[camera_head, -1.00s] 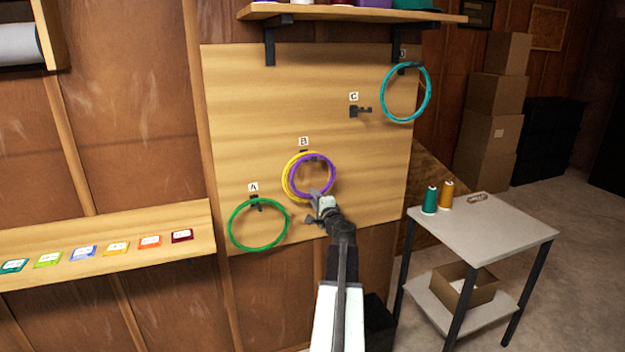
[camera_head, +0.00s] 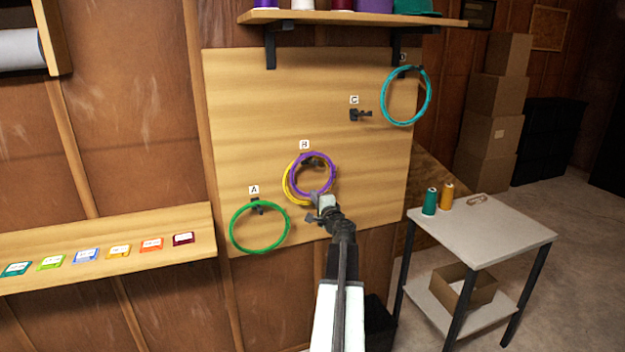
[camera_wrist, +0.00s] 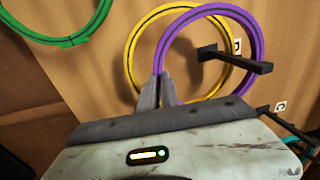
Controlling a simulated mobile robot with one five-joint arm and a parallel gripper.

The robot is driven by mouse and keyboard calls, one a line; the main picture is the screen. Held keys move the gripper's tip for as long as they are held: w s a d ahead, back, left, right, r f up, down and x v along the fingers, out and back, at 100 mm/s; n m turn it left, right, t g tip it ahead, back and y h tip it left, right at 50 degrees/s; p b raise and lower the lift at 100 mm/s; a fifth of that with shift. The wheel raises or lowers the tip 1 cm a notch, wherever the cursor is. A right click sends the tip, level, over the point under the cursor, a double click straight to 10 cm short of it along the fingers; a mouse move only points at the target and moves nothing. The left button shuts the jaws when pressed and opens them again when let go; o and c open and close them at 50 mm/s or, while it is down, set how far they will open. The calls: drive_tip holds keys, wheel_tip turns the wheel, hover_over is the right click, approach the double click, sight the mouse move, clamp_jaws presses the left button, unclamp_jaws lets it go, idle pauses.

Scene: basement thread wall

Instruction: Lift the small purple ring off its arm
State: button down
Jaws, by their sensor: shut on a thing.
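The small purple ring (camera_head: 334,176) is at peg B on the wooden board, in front of a larger yellow ring (camera_head: 287,183). My gripper (camera_head: 318,194) is shut on the lower rim of the purple ring. In the wrist view the fingers (camera_wrist: 158,92) pinch the purple ring (camera_wrist: 160,56), with the yellow ring (camera_wrist: 131,55) close behind. The dark arm of peg B (camera_wrist: 235,59) still passes across the purple ring's opening and its far rim. The exact gap between ring and arm cannot be told.
A green ring (camera_head: 233,240) hangs at A, lower left. A teal ring (camera_head: 429,98) hangs at D, upper right. Peg C (camera_head: 360,115) is bare. A shelf (camera_head: 345,15) overhangs the board, and a small table (camera_head: 500,225) with spools stands right.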

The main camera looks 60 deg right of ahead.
drive_tip(key=r+p+v, duration=0.1)
drive_tip(key=v, duration=0.9)
drive_tip(key=shift+r+p, duration=0.3)
drive_tip(key=shift+s, duration=0.1)
